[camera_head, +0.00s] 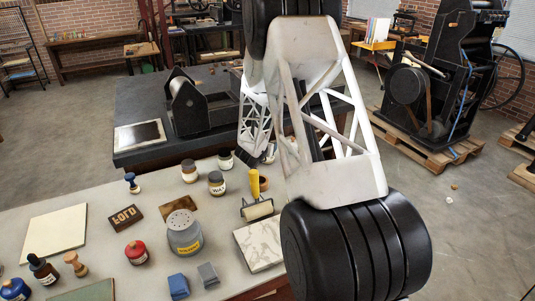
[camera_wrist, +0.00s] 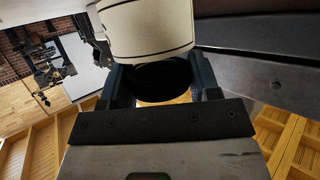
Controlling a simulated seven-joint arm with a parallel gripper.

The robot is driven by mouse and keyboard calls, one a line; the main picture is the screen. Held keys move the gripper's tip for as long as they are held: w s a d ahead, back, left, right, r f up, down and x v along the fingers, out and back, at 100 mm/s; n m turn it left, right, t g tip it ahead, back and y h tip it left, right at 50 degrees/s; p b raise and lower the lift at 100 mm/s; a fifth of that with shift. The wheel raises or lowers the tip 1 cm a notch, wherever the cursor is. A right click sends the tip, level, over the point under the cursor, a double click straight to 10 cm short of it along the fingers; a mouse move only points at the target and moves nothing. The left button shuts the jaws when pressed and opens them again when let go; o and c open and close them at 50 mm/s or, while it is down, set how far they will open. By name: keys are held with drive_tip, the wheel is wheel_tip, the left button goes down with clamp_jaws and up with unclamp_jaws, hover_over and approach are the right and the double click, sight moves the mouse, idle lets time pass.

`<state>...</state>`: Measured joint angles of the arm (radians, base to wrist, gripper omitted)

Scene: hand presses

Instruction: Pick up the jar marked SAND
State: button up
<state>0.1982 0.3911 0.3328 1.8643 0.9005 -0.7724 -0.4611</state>
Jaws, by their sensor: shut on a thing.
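In the wrist view my gripper (camera_wrist: 162,84) is shut on a jar-like thing (camera_wrist: 148,30) with a rounded cream face, perhaps a label, edged by a dark line. A black round part of it sits between the two dark fingers. No lettering shows on it, so I cannot confirm the SAND mark. In the head view my arm hides most of the gripper and the held thing. Three small dark-lidded jars with pale labels stand upright on the grey table (camera_head: 100,196): a left jar (camera_head: 189,171), a front jar (camera_head: 217,184) and a back jar (camera_head: 226,160). Their lettering is too small to read surely.
A dark press (camera_head: 190,105) stands behind. A bare strip lies at the table's left.

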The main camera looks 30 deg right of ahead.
drive_tip(key=shift+r, duration=0.25)
drive_tip(key=shift+c, duration=0.7)
drive_tip(key=shift+r, duration=4.75)
